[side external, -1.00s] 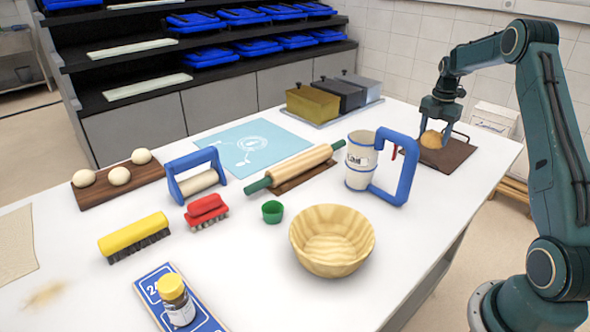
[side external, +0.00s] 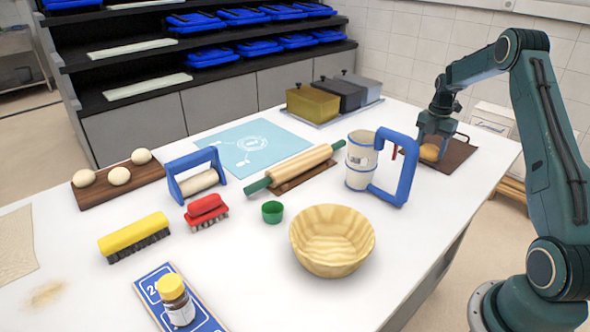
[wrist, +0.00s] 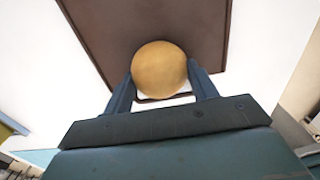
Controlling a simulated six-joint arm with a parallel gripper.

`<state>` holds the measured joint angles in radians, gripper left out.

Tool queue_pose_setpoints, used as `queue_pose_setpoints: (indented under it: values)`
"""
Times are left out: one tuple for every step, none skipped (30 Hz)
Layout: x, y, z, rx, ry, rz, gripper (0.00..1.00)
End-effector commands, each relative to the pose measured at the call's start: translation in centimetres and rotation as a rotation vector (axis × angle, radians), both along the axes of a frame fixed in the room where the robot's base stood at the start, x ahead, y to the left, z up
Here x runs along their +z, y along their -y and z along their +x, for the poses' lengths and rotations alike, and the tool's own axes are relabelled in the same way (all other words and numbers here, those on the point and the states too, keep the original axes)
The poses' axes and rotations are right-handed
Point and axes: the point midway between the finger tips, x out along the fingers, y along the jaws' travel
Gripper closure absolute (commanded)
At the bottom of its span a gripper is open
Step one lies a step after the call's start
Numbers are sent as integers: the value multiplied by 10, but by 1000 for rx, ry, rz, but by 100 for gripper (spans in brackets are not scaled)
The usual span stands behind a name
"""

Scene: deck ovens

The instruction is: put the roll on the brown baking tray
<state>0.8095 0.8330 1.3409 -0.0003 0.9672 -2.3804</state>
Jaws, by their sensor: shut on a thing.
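The roll (side external: 429,152) is round and golden brown. My gripper (side external: 432,148) is shut on it, with one finger on each side, and the fingers hide part of it in the side view. In the wrist view the roll (wrist: 160,66) sits between the two fingertips (wrist: 160,74). The brown baking tray (side external: 458,154) lies flat at the far right of the table. It also shows in the wrist view (wrist: 105,22), with the roll over its near edge by the wire handle. I cannot tell whether the roll touches the tray.
A rolling pin (side external: 300,165) and a wooden bowl (side external: 332,240) are further left. Lidded loaf tins (side external: 338,96) stand at the back. White table shows around the tray.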

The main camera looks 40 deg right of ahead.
Motion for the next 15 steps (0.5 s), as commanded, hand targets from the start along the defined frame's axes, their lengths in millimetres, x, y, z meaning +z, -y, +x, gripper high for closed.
queue_pose_setpoints:
  values:
    - [0,0,0,0,0,0,64]
    - [-1,0,0,0,0,0,64]
    - [-2,0,0,0,0,0,64]
    - [-2,0,0,0,0,0,64]
    - [-3,0,0,0,-1,1,64]
    - [-3,0,0,0,0,0,35]
    - [-2,0,0,0,0,0,29]
    - [-2,0,0,0,0,0,23]
    - [-2,0,0,0,0,0,21]
    - [-2,0,0,0,0,0,21]
    - [-2,0,0,0,0,0,21]
    - [-2,0,0,0,0,0,21]
    - [-2,0,0,0,0,0,21]
    - [-2,0,0,0,0,0,21]
    - [-2,0,0,0,0,0,21]
